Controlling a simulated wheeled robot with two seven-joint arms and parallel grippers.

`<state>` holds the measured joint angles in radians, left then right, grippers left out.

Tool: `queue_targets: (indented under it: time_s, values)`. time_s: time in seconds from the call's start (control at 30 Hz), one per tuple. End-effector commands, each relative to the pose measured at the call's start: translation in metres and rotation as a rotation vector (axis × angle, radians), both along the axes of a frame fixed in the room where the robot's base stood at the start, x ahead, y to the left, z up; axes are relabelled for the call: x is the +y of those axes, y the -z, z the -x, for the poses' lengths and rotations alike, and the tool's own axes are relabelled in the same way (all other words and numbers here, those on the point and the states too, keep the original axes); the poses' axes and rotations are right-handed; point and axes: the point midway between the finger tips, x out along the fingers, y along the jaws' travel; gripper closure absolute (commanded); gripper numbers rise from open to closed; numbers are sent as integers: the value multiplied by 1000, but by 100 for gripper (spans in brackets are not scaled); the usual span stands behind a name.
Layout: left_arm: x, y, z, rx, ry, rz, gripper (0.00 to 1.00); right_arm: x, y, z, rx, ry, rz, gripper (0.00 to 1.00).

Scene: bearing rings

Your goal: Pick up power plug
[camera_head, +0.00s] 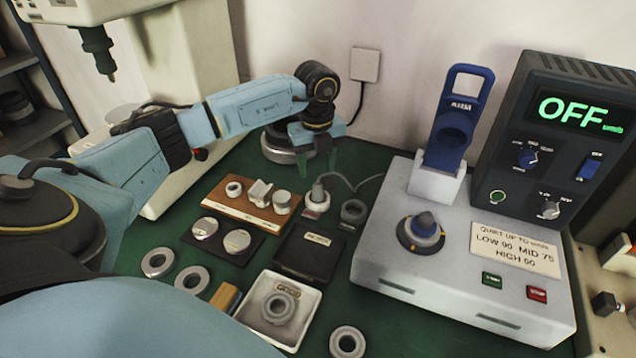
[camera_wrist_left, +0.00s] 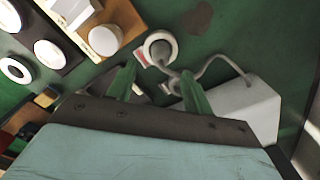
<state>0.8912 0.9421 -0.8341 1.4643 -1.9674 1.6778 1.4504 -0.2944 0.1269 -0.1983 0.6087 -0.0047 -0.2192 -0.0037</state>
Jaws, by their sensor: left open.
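A grey, plug-like piece with a thin grey cable (camera_head: 318,194) stands upright in a small white holder with a red mark. I take it to be the power plug; its prongs are not visible. In the left wrist view the plug (camera_wrist_left: 160,48) shows from above, just beyond the fingertips, with its cable running right. My left gripper (camera_head: 320,162) has two green fingers pointing down, open and empty. It hangs above and behind the plug and appears apart from it. In the wrist view the gripper (camera_wrist_left: 158,72) has the cable passing near its right finger. My right gripper is not in view.
A wooden block (camera_head: 250,205) with metal parts stands left of the plug. A dark ring holder (camera_head: 353,212) is close on its right. A black tray (camera_head: 307,252) lies in front. The grey tester (camera_head: 450,258) fills the right side. A wall outlet (camera_head: 365,65) is behind.

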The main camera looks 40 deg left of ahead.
Motion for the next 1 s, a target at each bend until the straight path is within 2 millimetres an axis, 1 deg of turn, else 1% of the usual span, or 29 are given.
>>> queue_targets:
  time_s: [0.13,0.3,0.4,0.63,1.0]
  values:
    - [-1,13,0,2,1,1,49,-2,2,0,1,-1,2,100]
    - [-3,39,0,3,1,2,49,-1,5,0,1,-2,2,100]
    - [-2,50,0,0,1,1,49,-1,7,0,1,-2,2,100]
    - [-2,52,-1,0,1,1,49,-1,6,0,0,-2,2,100]
    - [-2,51,-1,0,1,1,98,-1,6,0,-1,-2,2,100]
